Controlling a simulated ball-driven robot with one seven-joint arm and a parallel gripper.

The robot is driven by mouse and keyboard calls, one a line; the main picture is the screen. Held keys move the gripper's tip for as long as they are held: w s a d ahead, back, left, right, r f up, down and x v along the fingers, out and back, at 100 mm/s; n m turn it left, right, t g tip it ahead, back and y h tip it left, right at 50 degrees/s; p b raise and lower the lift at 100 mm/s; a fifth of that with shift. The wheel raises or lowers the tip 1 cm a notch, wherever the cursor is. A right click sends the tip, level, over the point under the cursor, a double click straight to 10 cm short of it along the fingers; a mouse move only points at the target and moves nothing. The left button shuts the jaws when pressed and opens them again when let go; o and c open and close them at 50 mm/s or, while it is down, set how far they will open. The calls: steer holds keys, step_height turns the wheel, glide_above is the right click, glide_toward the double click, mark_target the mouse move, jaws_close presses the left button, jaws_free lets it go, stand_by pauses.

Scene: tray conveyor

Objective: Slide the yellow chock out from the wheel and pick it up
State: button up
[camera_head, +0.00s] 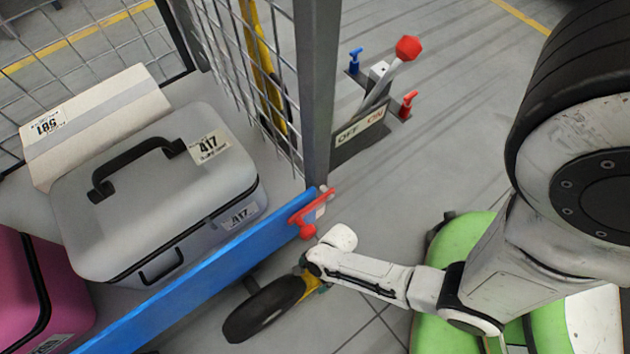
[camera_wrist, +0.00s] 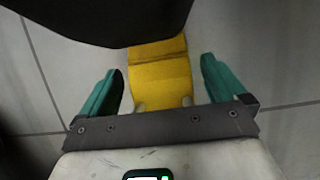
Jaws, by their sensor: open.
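The yellow chock (camera_wrist: 160,76) lies on the floor against the black wheel (camera_wrist: 100,18) in the wrist view. Its far end goes under or behind the tyre, which hides that part. My gripper (camera_wrist: 160,80) is open, with one teal finger on each side of the chock and gaps showing between fingers and chock. In the head view the wheel (camera_head: 264,308) stands below the cart's blue edge. A small part of the yellow chock (camera_head: 306,277) shows beside it, mostly hidden by my gripper (camera_head: 318,286).
A cart with a blue rail (camera_head: 215,268) and mesh walls carries a grey case (camera_head: 150,205), a white box (camera_head: 100,120) and a pink case (camera_head: 35,285). A red latch (camera_head: 307,222) sits at the rail's end, close to my wrist. An OFF/ON lever stand (camera_head: 360,137) is behind.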

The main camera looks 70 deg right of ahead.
steer(key=c, duration=1.5)
